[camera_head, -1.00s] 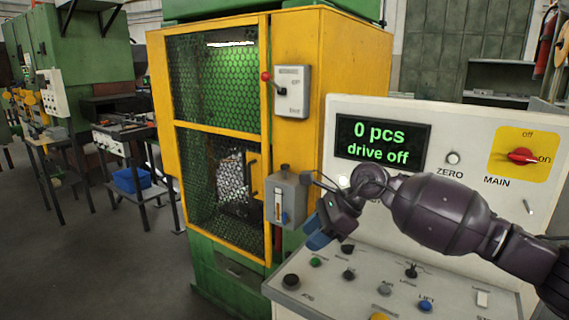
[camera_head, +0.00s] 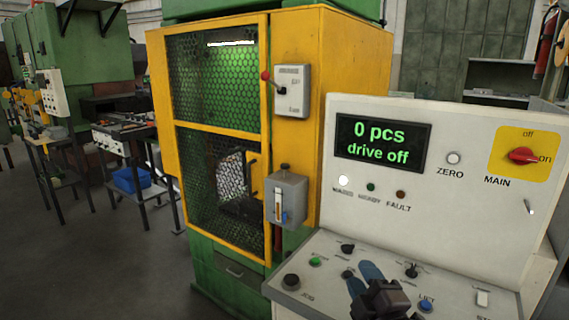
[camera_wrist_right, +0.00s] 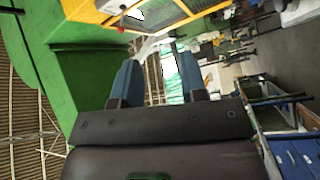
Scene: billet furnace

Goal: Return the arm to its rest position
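My right gripper (camera_head: 365,277) is low in the head view, in front of the sloped control desk (camera_head: 325,282). Its two blue fingers stand apart with nothing between them. The right wrist view also shows the open, empty fingers (camera_wrist_right: 158,70). Most of my right arm is out of the head view. My left gripper is not in view.
The upright panel (camera_head: 465,200) has a display (camera_head: 383,143) reading "0 pcs drive off" and a red MAIN switch (camera_head: 522,155). A yellow-framed mesh cage (camera_head: 350,60) stands left of it. A blue bin (camera_head: 131,180) sits farther left. Open floor lies at lower left.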

